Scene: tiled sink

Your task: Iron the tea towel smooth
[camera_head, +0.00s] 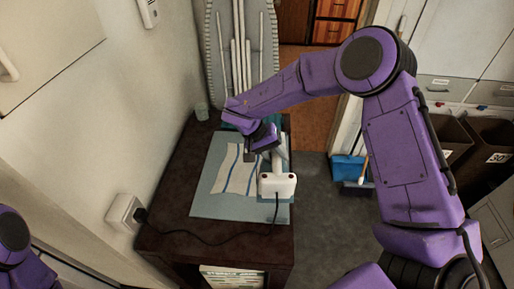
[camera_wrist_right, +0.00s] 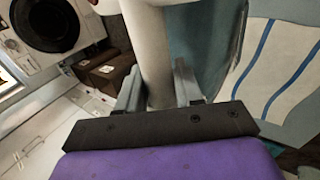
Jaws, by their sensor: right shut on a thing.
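The tea towel (camera_head: 229,172), cream with blue stripes, lies on a light blue mat (camera_head: 210,207) with wavy edges. The iron (camera_head: 278,186), white with a dark cord, is at the right side of the towel, over the mat. Whether its soleplate touches the cloth is hidden. My right gripper (camera_head: 272,146) is shut on the iron's handle; in the right wrist view, its fingers (camera_wrist_right: 158,86) sit on both sides of the white handle (camera_wrist_right: 154,45). The towel also shows there at the right (camera_wrist_right: 277,70). My left gripper is out of view.
The mat lies on a dark wooden table (camera_head: 215,232). The cord runs across its front to a white wall socket (camera_head: 124,212). A small glass (camera_head: 202,111) stands at the back left, near an upright ironing board (camera_head: 241,45). A blue dustpan (camera_head: 348,168) is on the floor.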

